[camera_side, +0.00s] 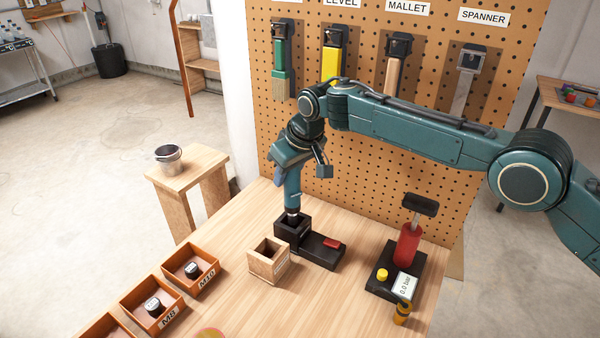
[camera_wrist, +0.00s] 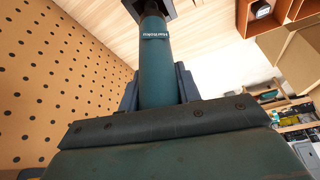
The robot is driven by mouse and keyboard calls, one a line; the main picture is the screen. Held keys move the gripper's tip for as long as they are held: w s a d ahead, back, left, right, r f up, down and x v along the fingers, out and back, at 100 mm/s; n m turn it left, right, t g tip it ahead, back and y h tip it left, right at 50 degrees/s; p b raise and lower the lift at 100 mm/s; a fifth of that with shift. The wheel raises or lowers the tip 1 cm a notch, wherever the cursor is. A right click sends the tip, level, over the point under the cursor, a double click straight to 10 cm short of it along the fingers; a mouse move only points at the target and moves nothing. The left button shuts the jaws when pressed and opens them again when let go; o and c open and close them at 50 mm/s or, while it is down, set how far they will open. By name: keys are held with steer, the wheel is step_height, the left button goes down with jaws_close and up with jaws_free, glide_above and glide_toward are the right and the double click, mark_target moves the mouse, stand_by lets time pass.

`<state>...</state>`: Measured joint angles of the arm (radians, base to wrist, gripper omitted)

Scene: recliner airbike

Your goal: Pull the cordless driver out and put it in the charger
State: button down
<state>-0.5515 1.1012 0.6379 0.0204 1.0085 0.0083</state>
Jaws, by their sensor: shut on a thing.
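The cordless driver (camera_side: 292,192) is a teal cylinder with a narrower dark and metal lower end. It stands about upright, its lower end at the square opening of the black charger (camera_side: 322,250). I cannot tell how deep it sits inside. My gripper (camera_side: 289,168) is above the charger, shut on the driver's upper body. In the wrist view the driver (camera_wrist: 154,62) runs from between the dark fingers (camera_wrist: 157,92) toward a black part, the charger. The charger has a low base with a red patch on its right.
An open, empty-looking wooden box (camera_side: 268,264) stands just left of the charger. Labelled orange bins (camera_side: 190,282) lie front left. A black stand with a red pump (camera_side: 408,247) is at right. The pegboard (camera_side: 350,150) with hanging tools rises close behind.

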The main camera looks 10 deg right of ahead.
mark_target(290, 192)
steer(key=shift+f, duration=2.9)
stand_by(0.5)
steer(key=c, duration=0.9)
jaws_free()
steer(key=shift+f, duration=0.1)
steer(key=v, duration=1.4)
steer(key=shift+w, duration=0.1)
